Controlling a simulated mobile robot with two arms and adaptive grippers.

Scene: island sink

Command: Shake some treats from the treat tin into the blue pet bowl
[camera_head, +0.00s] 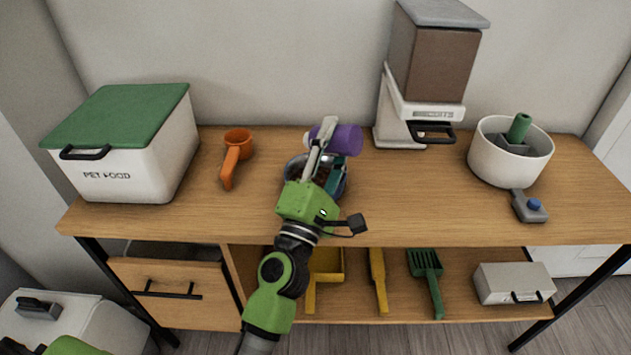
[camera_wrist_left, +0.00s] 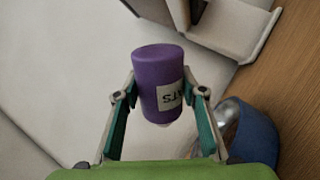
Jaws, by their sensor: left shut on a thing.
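The treat tin (camera_head: 348,139) is a purple cylinder with a white label. My left gripper (camera_head: 325,143) is shut around it and holds it tipped on its side, above the far part of the blue pet bowl (camera_head: 290,170). In the left wrist view the tin (camera_wrist_left: 157,75) sits between both fingers (camera_wrist_left: 160,95), its label partly readable. The bowl's blue side (camera_wrist_left: 262,138) shows to the right below the tin in that view. My gripper and arm hide much of the bowl in the head view, so its contents are unclear. My right gripper is not in view.
A white pet food box (camera_head: 125,165) with a green lid and an orange scoop (camera_head: 232,158) stand left. The wooden top (camera_head: 410,205) is bare right of the bowl.

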